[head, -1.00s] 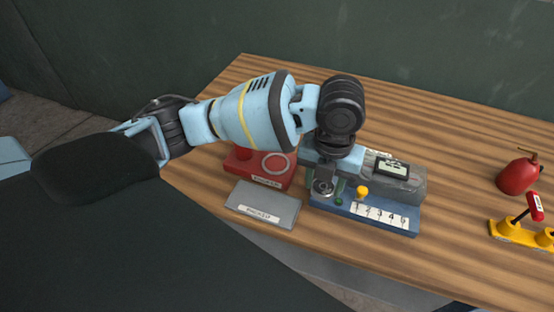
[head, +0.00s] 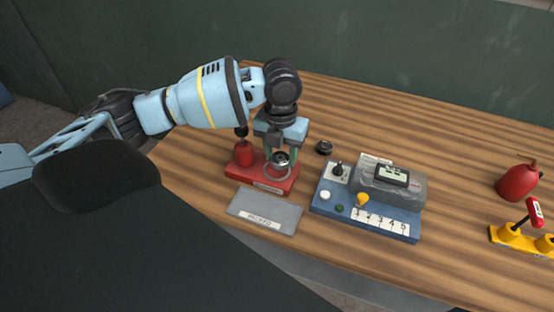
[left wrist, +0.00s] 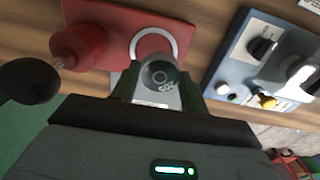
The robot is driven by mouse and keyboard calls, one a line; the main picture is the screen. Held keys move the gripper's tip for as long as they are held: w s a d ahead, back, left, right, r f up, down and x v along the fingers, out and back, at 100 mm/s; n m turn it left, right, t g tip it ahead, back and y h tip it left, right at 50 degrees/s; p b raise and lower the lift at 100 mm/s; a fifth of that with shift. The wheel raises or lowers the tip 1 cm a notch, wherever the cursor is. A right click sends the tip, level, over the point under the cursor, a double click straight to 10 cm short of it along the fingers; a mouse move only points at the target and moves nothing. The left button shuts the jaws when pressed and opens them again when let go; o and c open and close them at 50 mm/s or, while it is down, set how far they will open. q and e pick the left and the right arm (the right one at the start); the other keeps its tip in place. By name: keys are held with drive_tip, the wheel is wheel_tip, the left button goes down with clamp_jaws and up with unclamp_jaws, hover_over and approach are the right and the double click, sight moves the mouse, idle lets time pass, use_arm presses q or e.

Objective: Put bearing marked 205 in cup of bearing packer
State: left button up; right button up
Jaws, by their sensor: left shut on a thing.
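My left gripper (head: 281,153) is shut on a small metal bearing (head: 282,159) and holds it above the red bearing packer (head: 264,184). In the left wrist view the bearing (left wrist: 160,76) sits between the two green fingers, and its face mark appears to read 205, upside down. The packer's cup shows as a pale ring (head: 277,174), just below the bearing in the head view. In the left wrist view the cup's ring (left wrist: 152,37) is partly hidden behind the bearing. I cannot tell the exact gap between them. My right gripper is not in view.
A red bulb with a dark knob (head: 244,153) stands at the packer's left. A grey labelled plate (head: 264,211) lies in front. A blue tester (head: 322,207) with knobs and display stands right. A dark round part (head: 324,147) lies behind. A red oil can (head: 518,181) is far right.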

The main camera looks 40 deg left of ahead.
sight(277, 154)
use_arm(q)
drive_tip(key=shift+w+a, duration=0.15)
drive_tip(key=shift+a, duration=0.35)
wheel_tip(277, 154, down, 4)
drive_tip(key=shift+a+r, duration=0.1)
drive_tip(key=shift+r, duration=0.1)
